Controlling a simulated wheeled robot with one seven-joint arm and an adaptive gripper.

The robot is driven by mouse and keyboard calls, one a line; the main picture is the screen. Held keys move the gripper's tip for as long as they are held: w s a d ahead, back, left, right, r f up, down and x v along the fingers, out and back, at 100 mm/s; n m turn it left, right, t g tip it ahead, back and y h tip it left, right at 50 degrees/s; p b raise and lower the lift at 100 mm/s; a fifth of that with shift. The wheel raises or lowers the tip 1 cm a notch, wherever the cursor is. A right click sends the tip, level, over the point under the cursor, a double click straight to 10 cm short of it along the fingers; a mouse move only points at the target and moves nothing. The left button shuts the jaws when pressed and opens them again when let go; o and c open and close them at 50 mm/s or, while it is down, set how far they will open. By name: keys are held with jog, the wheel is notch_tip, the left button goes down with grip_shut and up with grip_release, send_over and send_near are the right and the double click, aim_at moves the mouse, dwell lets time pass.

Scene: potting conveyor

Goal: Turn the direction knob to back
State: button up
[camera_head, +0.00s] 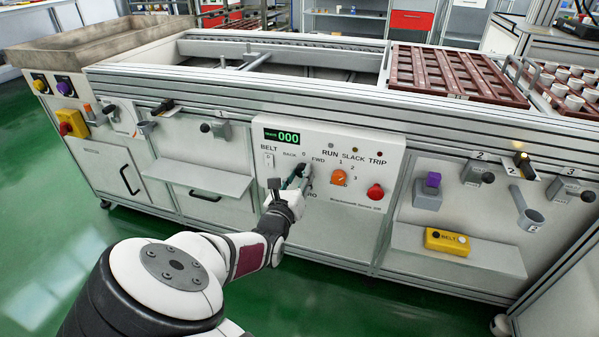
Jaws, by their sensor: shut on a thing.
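The direction knob (308,170) is on the white control panel (330,207), under the labels BACK, 0 and FWD. My gripper (301,176) reaches it from the lower left and is shut on it. The fingers cover much of the knob, so I cannot tell which label it points to.
Beside the knob are an orange dial (339,177), a red button (375,192), a BELT switch (269,160) and a display reading 000 (282,137). A shelf (458,250) with a yellow BELT box (447,242) juts out at right; another shelf (197,185) is at left.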

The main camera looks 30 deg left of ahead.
jog(key=n+p, duration=0.4)
jog(key=p, duration=0.2)
jog(key=shift+r, duration=0.15)
jog(key=n+p, duration=0.3)
jog(key=shift+d+n, duration=0.1)
jog(key=shift+n, duration=0.3)
jog(key=n+p, duration=0.2)
jog(key=n, duration=0.2)
jog(key=shift+f, duration=0.2)
jog(key=n+p, duration=0.1)
jog(key=n, duration=0.4)
jog(key=shift+f, duration=0.1)
jog(key=o, duration=1.1)
jog(key=shift+o, duration=0.2)
jog(key=shift+r, duration=0.2)
